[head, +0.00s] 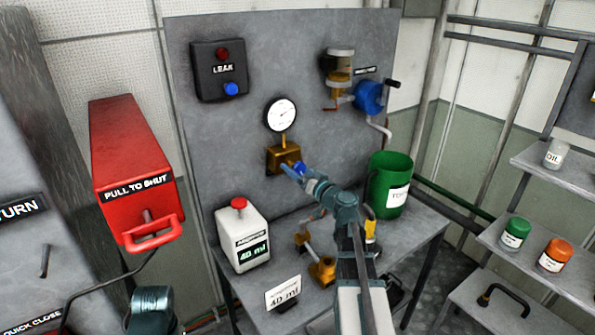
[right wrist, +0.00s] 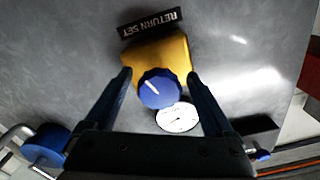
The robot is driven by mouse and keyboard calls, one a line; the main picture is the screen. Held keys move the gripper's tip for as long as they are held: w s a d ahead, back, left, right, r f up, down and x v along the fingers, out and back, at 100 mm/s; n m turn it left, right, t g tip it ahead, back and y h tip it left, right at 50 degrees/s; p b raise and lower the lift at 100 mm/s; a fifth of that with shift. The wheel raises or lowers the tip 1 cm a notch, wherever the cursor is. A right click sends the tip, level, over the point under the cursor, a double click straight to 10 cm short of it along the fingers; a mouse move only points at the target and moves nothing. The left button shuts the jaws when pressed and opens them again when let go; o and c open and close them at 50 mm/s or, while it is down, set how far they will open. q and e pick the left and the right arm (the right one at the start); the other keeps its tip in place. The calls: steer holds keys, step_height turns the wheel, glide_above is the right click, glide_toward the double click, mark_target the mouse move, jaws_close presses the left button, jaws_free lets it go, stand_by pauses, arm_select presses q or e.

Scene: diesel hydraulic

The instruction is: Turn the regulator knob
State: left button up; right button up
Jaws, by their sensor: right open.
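The regulator is a brass block (head: 284,156) on the grey panel, with a blue knob (head: 299,167) on its front. My right gripper (head: 294,172) is at the knob and partly hides it. In the right wrist view the gripper (right wrist: 158,78) is open, with one finger on each side of the blue knob (right wrist: 160,90). Gaps show between the fingers and the knob. The knob has a white pointer line. A round white gauge (head: 281,115) stands above the block. My left gripper is out of view.
A LEAK box (head: 218,70) is at the panel's upper left, and a blue hand-crank pump (head: 369,97) at its right. A white jug (head: 241,236), a brass fitting (head: 321,268) and a green bin (head: 389,186) stand on the bench. A red PULL TO SHUT box (head: 130,152) is at left.

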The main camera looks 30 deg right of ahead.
steer(key=s+d, duration=0.1)
steer(key=s, duration=1.2)
steer(key=shift+s, duration=0.4)
